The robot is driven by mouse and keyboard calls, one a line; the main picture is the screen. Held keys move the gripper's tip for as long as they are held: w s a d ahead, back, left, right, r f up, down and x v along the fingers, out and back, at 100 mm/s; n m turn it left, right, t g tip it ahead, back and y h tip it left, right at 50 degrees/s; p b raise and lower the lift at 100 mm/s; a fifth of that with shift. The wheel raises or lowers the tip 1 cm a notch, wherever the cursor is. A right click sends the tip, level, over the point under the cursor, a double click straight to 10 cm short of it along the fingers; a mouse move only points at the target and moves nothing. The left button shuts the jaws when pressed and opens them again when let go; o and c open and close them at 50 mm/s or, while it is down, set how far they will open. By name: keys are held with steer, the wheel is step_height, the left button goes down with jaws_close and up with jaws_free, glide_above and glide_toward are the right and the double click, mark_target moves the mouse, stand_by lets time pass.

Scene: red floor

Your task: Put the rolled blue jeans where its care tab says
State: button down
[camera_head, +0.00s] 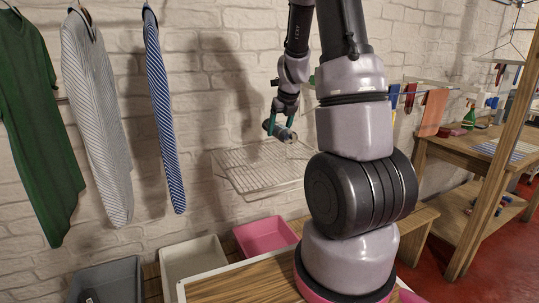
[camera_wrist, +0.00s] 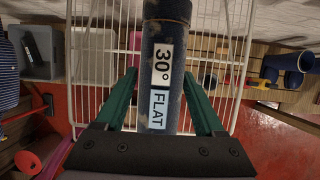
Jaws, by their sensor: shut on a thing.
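The rolled blue jeans (camera_head: 288,135) are a dark blue roll held in my gripper (camera_head: 279,127), above the white wire rack (camera_head: 250,175) on the brick wall. In the wrist view, the jeans (camera_wrist: 166,32) lie lengthwise between the teal fingers of my gripper (camera_wrist: 160,75), which are shut on them. Their care tab (camera_wrist: 159,85) faces the camera and reads "30°" and "FLAT". The wire rack (camera_wrist: 103,45) shows behind the roll in that view. Whether the roll touches the rack is unclear; in the head view a gap shows below it.
Grey (camera_head: 107,280), white (camera_head: 193,260) and pink (camera_head: 265,236) bins stand below along the wall. A green garment (camera_head: 38,120) and striped shirts (camera_head: 97,120) hang at the left. A wooden table (camera_head: 480,150) stands at the right. My arm hides part of the middle.

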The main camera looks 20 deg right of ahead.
step_height(320, 180, down, 10)
steer(key=shift+w+r, duration=0.1)
steer(key=shift+r, duration=0.05)
stand_by(0.3)
jaws_free()
